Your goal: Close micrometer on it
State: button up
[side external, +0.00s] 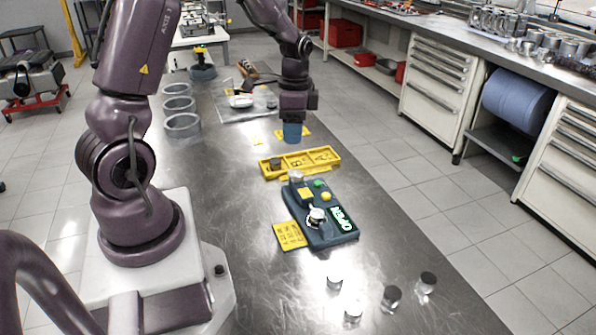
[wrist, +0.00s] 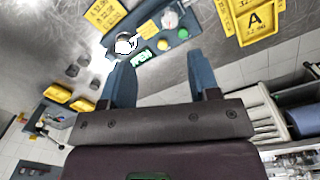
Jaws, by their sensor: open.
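The micrometer (side external: 323,234) is a dark teal box on the steel bench, with a lit display (side external: 342,218) reading "OPEN". It also shows in the wrist view (wrist: 153,34). On top are a green button (side external: 318,183), a yellow button (side external: 326,196) and a yellow square label. A silver cylindrical piece (side external: 296,177) stands at its far end and a bright shiny metal piece (side external: 316,215) at its near end; I cannot tell which is the part being measured. My gripper (side external: 292,139) is above the bench beyond the micrometer, blue fingers down, open and empty. It also shows in the wrist view (wrist: 158,57).
A yellow tray (side external: 328,157) with lettered compartments, one holding a dark metal cylinder (side external: 275,164), lies between gripper and micrometer. A yellow card (side external: 290,236) lies beside the micrometer. Several small metal cylinders (side external: 391,297) stand near the front. Grey rings (side external: 182,125) stand at left.

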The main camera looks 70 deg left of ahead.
aim_at(298, 173)
jog(key=f+m, duration=0.1)
jog(key=f, duration=0.3)
jog(key=f+m, duration=0.1)
jog(key=f, duration=0.3)
jog(key=w+f, duration=0.1)
jog(key=f, duration=0.3)
jog(key=shift+a+f+m, duration=0.15)
jog(key=shift+a+m, duration=0.05)
jog(key=shift+m, duration=0.2)
jog(key=c, duration=0.9)
